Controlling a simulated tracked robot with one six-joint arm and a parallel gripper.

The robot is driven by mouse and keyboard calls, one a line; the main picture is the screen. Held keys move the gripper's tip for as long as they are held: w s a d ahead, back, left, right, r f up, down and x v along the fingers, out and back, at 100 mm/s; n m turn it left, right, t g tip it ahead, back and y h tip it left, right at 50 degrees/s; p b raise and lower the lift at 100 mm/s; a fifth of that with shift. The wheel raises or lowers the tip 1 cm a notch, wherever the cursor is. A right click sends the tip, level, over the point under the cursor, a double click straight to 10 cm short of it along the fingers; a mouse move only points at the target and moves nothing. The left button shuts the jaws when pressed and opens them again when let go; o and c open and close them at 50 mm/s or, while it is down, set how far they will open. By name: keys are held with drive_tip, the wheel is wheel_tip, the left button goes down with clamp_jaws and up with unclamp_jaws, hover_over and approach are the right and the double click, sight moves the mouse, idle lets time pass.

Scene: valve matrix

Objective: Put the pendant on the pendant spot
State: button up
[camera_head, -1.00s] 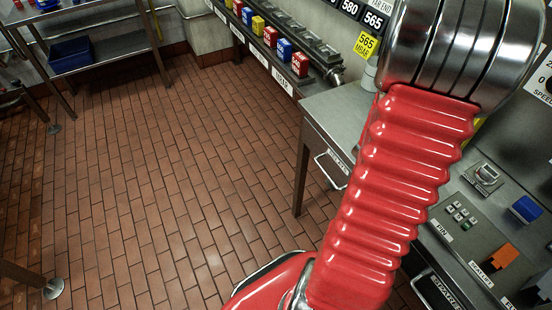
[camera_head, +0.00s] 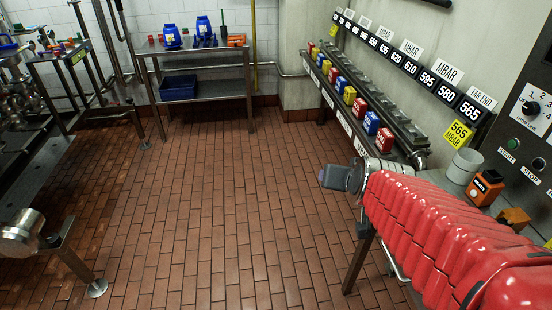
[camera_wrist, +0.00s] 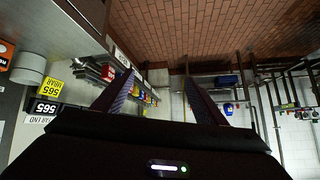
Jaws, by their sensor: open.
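I cannot identify the pendant for certain. An orange device with a black face (camera_head: 487,187) stands on the steel bench at the right, in the head view. A second orange piece (camera_head: 514,217) sits just in front of it, partly covered by my red arm. No marked pendant spot can be made out. My gripper (camera_wrist: 160,85) is open and empty in the wrist view, its two dark fingers spread apart. In the head view, the end of my arm (camera_head: 342,177) reaches out past the bench's left edge, above the floor, left of the orange device.
A wall rack of coloured blocks (camera_head: 349,95) runs along the right wall. A grey cylinder (camera_head: 464,164) stands near the bench's far end. A steel shelf (camera_head: 200,68) with blue items stands at the back. A steel table (camera_head: 35,200) is at left. The brick floor between is clear.

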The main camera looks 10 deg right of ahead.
drive_tip(key=s+a+r+n+g+y, duration=0.1)
drive_tip(key=s+a+n, duration=0.4)
drive_tip(key=s+a, duration=0.7)
drive_tip(key=s+g+y, duration=0.1)
drive_tip(key=g, duration=0.1)
drive_tip(key=shift+s+a+r+g, duration=0.15)
drive_tip(key=shift+s+a+g, duration=0.1)
drive_tip(key=shift+a+g, duration=0.1)
drive_tip(key=shift+c, duration=0.5)
